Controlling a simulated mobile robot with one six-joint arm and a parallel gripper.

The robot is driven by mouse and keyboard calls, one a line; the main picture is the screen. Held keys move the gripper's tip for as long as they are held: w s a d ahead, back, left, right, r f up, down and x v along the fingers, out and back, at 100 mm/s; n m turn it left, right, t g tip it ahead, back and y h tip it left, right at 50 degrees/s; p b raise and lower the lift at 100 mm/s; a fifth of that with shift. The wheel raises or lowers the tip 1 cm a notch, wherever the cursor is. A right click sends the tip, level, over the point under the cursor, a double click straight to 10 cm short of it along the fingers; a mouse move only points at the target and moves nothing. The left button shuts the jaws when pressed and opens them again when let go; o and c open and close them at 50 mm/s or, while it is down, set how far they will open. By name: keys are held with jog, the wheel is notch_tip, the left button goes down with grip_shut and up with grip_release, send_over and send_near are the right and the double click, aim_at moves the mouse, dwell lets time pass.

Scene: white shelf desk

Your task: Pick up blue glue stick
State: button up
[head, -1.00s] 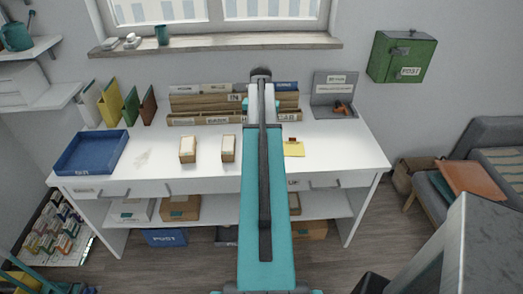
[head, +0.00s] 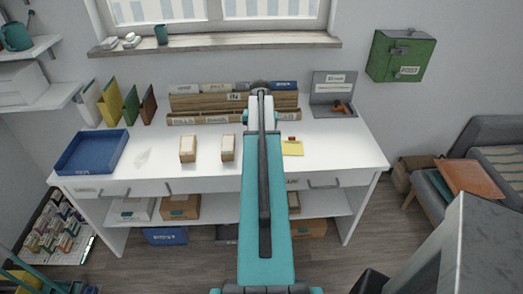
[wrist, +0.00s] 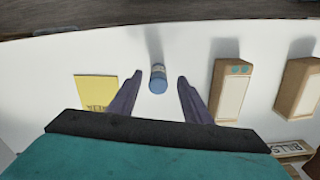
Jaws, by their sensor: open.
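The blue glue stick (wrist: 158,78) shows in the wrist view as a small blue cylinder on the white desk. It lies between the two fingers of my gripper (wrist: 160,80), with a visible gap on each side. My gripper is open and holds nothing. In the head view my own arm covers the middle of the desk, so the glue stick and my fingertips are hidden there.
A yellow note (head: 292,148) lies right of my arm. Two cardboard boxes (head: 188,149) (head: 228,148) stand left of it. A wooden organizer (head: 190,103) is at the back, a blue tray (head: 92,152) at the left. The desk's front right (head: 345,155) is clear.

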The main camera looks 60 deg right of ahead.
jog(key=shift+d+f+p, duration=0.1)
jog(key=shift+f+p, duration=0.85)
jog(key=shift+f, duration=1.55)
grip_shut()
jog(key=shift+r, duration=0.1)
jog(key=shift+r+b, duration=0.8)
jog(key=shift+r, duration=0.75)
jog(key=s+a+r+b, duration=0.1)
jog(key=s+a+b, duration=0.1)
jog(key=s+a, duration=0.2)
jog(key=s+a+b, duration=0.1)
jog(key=s+a, duration=0.2)
jog(key=a, duration=0.7)
jog(key=shift+s+r+b, duration=0.35)
jog(key=shift+s, duration=0.05)
